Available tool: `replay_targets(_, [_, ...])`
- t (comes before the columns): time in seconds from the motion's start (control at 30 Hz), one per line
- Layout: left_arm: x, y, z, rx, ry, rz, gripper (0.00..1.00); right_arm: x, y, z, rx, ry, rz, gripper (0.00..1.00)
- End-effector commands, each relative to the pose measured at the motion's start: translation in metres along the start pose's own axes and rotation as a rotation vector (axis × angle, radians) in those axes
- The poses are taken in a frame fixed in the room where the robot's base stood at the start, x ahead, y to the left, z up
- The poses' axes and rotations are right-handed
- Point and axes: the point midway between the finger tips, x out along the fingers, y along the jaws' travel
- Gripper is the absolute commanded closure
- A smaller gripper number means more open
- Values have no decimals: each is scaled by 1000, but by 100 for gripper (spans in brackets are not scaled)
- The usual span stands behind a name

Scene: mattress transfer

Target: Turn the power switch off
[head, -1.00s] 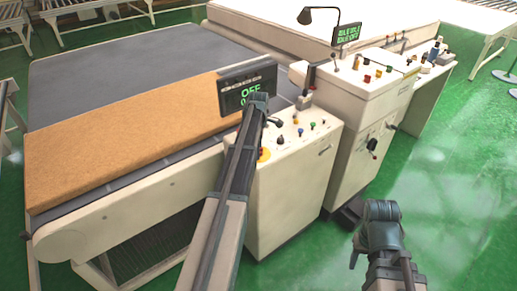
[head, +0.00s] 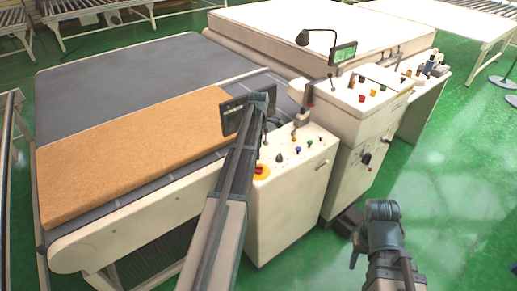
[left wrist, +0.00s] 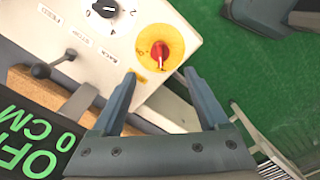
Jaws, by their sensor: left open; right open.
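The power switch (head: 261,172) is a red knob on a yellow round plate, on the near face edge of the white control console. In the left wrist view the red knob (left wrist: 160,52) stands roughly upright in the picture on its yellow disc. My left gripper (left wrist: 158,76) is open and empty, its fingertips just below the knob in that view, one to each side and apart from it. In the head view my left arm (head: 245,150) reaches over the console's left side, and its fingers are hidden. My right gripper (head: 357,250) is low at the right, away from the console.
A display (left wrist: 28,140) reads OFF and 0 CM in green. A black dial (left wrist: 104,7) and a lever (left wrist: 50,68) are close to the switch. A brown mattress (head: 130,150) lies on the grey conveyor (head: 140,75). The green floor (head: 455,190) at right is clear.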

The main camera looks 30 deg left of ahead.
Motion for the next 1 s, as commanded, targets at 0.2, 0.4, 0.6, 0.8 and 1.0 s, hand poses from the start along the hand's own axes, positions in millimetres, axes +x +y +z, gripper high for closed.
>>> replay_targets(0.2, [-30, 0, 0, 0, 0, 0, 23, -30, 3, 2, 6, 0, -1, 50])
replay_targets(0.4, [-31, 0, 0, 0, 0, 0, 23, -31, 3, 2, 7, 0, -2, 50])
replay_targets(0.6, [-30, 0, 0, 0, 0, 0, 23, -30, 3, 2, 7, 0, -2, 50])
replay_targets(0.8, [-30, 0, 0, 1, 0, 0, 23, -30, 3, 2, 7, 0, -1, 50])
replay_targets(1.0, [-17, -39, 45, 211, 8, -6, 23, -17, 2, 1, 6, 0, -1, 50])
